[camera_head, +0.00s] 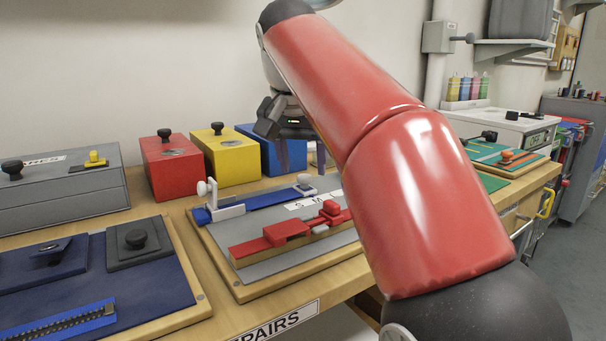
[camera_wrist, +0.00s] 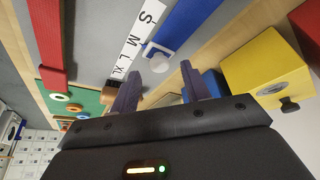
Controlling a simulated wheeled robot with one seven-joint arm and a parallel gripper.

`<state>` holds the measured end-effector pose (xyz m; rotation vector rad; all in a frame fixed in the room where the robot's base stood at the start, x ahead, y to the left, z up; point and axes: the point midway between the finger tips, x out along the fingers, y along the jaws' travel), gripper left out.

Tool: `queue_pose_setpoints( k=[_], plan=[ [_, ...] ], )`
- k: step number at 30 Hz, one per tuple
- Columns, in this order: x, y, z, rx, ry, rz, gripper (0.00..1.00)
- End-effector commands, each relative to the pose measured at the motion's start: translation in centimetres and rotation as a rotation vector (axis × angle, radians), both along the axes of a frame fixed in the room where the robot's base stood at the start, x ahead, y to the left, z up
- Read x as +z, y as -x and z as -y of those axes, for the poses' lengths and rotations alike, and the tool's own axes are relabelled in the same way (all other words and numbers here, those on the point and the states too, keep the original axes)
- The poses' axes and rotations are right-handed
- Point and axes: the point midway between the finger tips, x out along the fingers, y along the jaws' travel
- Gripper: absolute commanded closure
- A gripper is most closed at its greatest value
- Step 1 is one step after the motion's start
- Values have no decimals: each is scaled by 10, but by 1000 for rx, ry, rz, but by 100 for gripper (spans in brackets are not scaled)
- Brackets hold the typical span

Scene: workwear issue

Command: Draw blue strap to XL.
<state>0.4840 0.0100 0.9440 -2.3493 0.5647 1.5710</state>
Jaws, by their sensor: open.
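The blue strap (camera_head: 265,199) lies along the back of a grey board, with a white clamp (camera_head: 228,209) at its left end. Its white slider (camera_head: 305,184) also shows in the wrist view (camera_wrist: 157,53), with a knob and a blue pointer beside about M. The white size strip (camera_wrist: 133,43) reads S, M, L, XL; in the head view my arm hides its right part. My gripper (camera_wrist: 157,84) is open and empty, fingers pointing down. The knob shows just beyond the gap between the fingertips, apart from both. XL lies near the left finger in the wrist view.
A red strap (camera_head: 283,233) with red sliders lies along the board's front. Red (camera_head: 172,168), yellow (camera_head: 231,156) and blue (camera_head: 262,152) boxes stand close behind the board. A green board (camera_wrist: 88,101) with coloured rings lies past the XL end.

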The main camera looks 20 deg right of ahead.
Motion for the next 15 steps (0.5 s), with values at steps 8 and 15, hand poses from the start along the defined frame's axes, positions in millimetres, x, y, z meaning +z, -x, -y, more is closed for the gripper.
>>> queue_pose_setpoints(
  k=[8, 15],
  plan=[
    [-17, -6, 4, -1, -1, 1, 53],
    [-17, -6, 4, 0, 0, 1, 59]
  ],
)
